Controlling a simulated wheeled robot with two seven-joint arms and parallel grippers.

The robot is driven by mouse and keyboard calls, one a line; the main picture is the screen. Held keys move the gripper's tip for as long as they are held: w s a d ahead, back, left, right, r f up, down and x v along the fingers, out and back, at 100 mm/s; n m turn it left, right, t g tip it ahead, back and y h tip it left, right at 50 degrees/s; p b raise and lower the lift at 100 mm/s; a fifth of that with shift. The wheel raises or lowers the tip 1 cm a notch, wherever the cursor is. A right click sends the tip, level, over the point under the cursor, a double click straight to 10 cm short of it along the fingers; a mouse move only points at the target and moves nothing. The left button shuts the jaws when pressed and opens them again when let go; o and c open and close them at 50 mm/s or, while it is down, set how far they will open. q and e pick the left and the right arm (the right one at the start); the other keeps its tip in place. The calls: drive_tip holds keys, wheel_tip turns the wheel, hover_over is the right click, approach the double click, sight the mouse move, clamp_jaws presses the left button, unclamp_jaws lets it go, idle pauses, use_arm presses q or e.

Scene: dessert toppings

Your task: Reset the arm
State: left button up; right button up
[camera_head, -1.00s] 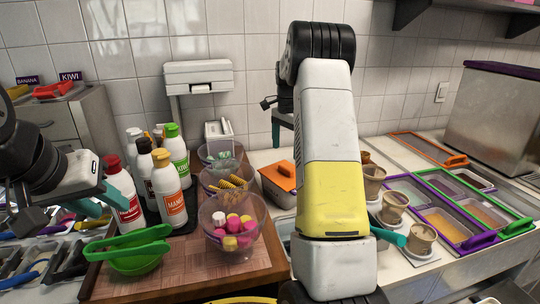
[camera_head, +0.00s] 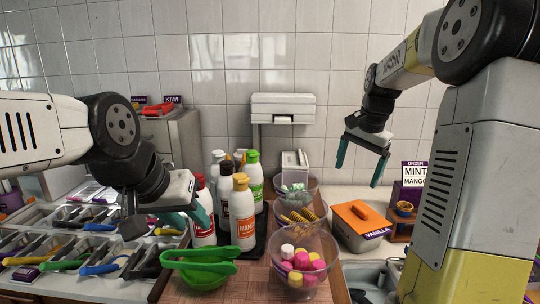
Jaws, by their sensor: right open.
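My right gripper (camera_head: 359,174) hangs open and empty in the air, its two teal fingers pointing down and apart. It is above and behind the orange-lidded vanilla tub (camera_head: 360,220), in front of the tiled wall. My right arm fills the right side of the view. My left gripper (camera_head: 190,213) is low at the left, close to the sauce bottles. Its teal fingers overlap the red-capped bottle (camera_head: 202,232) in the picture. Whether they touch it, or how far apart they are, I cannot tell.
A mango bottle (camera_head: 243,222) stands among several bottles. Clear bowls (camera_head: 318,243) hold pink and yellow pieces and other toppings. Green tongs (camera_head: 200,262) lie over a green bowl (camera_head: 200,280). Trays of utensils (camera_head: 85,245) are at left. An order sign (camera_head: 412,174) stands at right.

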drive_tip(key=s+a+n+t, duration=0.1)
drive_tip(key=s+a+n, duration=0.2)
drive_tip(key=s, duration=0.4)
drive_tip(key=s+a+n+t+y, duration=0.1)
drive_tip(key=s+a+n, duration=0.2)
drive_tip(key=s, duration=0.5)
drive_tip(key=s+a+n+t, duration=0.2)
drive_tip(key=s+a+n, duration=0.2)
drive_tip(key=s, duration=0.4)
drive_tip(key=shift+s+a+r, duration=0.25)
drive_tip(key=shift+a+r, duration=0.1)
drive_tip(key=shift+s, duration=0.1)
drive_tip(key=shift+c, duration=0.4)
